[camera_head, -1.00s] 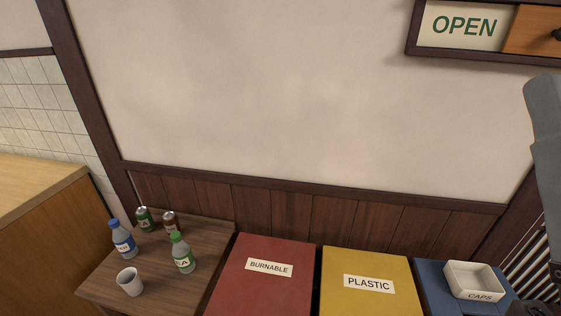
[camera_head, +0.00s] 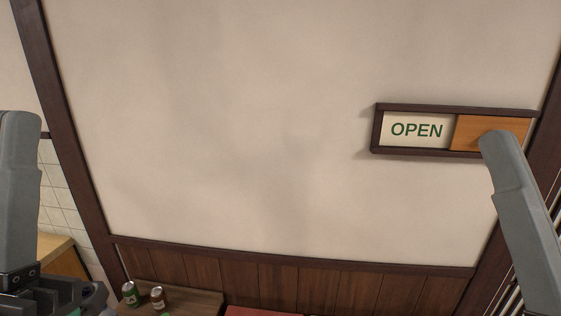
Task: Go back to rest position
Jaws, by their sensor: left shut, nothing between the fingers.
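My left gripper (camera_head: 65,297) shows in part as dark parts at the bottom left corner, under my grey left arm link. It is shut and empty, and the bottom edge cuts it off. A grey link of my right arm comes in at the right edge, in front of the sign's right end. My right gripper is out of the picture.
An OPEN sign (camera_head: 416,130) with an orange sliding panel (camera_head: 480,130) hangs on the pale wall. A red bin top (camera_head: 262,311) barely shows.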

